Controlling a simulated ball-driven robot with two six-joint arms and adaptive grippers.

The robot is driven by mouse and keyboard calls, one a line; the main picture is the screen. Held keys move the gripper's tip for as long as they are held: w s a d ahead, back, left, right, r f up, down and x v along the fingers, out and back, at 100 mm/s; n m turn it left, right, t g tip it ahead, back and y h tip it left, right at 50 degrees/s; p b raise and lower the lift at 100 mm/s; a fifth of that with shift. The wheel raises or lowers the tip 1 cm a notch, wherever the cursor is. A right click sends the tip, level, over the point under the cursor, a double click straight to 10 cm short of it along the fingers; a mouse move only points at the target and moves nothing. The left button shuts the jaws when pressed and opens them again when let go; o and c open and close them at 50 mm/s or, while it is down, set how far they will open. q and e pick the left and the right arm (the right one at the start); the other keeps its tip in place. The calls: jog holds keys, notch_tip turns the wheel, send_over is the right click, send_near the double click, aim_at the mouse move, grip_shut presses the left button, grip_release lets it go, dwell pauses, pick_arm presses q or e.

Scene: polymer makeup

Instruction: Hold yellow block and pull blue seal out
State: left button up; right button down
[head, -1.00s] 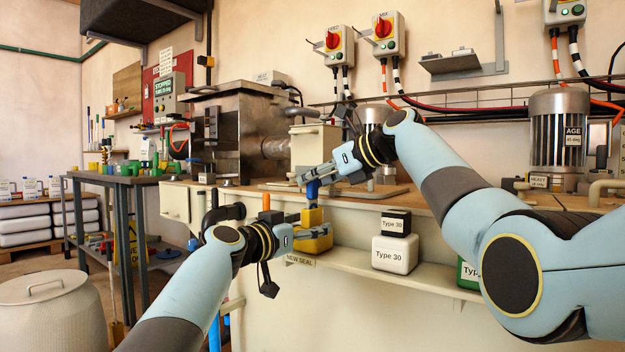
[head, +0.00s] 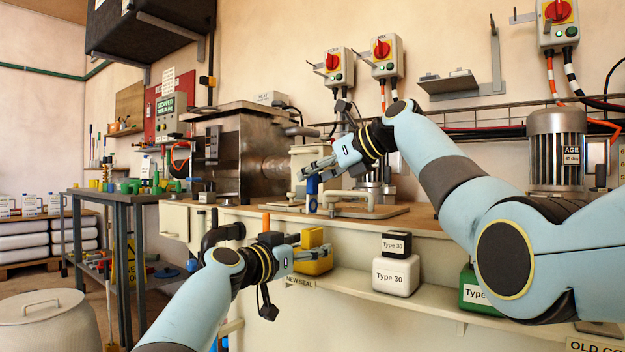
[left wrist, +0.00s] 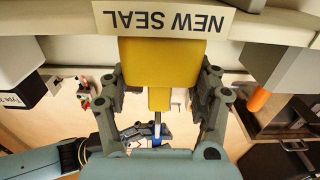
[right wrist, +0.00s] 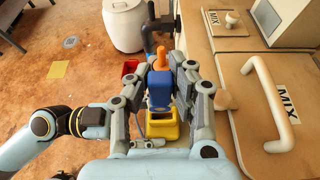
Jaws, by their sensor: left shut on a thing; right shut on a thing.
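The yellow block (head: 316,265) stands on the pale shelf above the "NEW SEAL" label. My left gripper (head: 306,250) is shut on it from the side, and the left wrist view shows the block (left wrist: 162,62) between the fingers. The blue seal (head: 312,188) is in my right gripper (head: 308,172), which is shut on it. The seal hangs upright above the block with a gap between them. In the right wrist view the seal (right wrist: 160,90) is between the fingers, and the block (right wrist: 162,130) shows an open top beneath it.
White (head: 395,276) and green (head: 473,290) "Type 30" containers stand on the shelf to the right. An orange upright piece (head: 266,222) is beside my left wrist. The counter with a pale handle (right wrist: 277,105) is close to my right gripper. Open air surrounds the seal.

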pick_arm(q)
jog(key=o, duration=1.4)
jog(key=shift+c, duration=0.2)
